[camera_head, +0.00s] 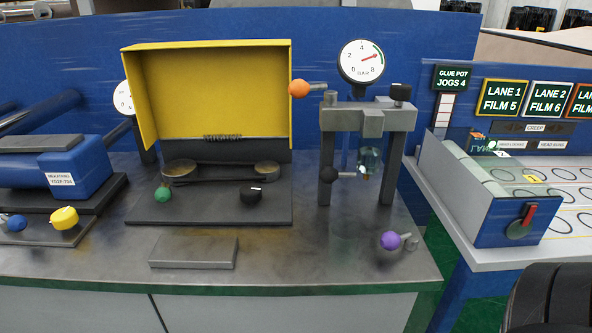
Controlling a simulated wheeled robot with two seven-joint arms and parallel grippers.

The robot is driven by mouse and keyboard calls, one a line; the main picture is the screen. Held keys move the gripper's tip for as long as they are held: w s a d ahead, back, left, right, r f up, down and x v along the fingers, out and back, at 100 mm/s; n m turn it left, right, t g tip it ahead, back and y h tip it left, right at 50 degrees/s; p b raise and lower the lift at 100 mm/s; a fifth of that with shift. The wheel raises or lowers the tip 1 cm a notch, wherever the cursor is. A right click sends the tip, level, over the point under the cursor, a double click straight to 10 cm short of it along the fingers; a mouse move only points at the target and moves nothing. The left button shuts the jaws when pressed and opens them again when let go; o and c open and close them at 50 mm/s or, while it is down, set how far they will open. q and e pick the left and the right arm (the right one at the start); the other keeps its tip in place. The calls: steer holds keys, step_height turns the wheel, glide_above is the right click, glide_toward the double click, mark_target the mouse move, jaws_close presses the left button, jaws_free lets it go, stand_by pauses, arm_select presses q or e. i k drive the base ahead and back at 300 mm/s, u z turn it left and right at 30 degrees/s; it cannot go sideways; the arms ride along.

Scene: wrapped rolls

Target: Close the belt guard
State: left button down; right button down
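The yellow belt guard (215,95) stands raised, open side facing me, behind a dark base plate (225,208) on the grey bench. A dark coil (222,138), which looks like a hinge spring, sits at its lower edge. Below it the belt (222,180) runs between two tan pulleys, left (181,170) and right (266,170), all uncovered. A green knob (162,194) and a black knob (254,194) are at the front of the plate. Neither of my grippers shows in the head view.
An orange knob (299,88) on a lever sticks out close to the guard's right edge, beside a gauge stand (370,120). A blue motor-like unit (70,172) is at left. A flat grey block (193,252) and purple knob (391,240) are in front.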

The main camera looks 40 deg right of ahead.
mark_target(227, 90)
steer(key=z, duration=0.8)
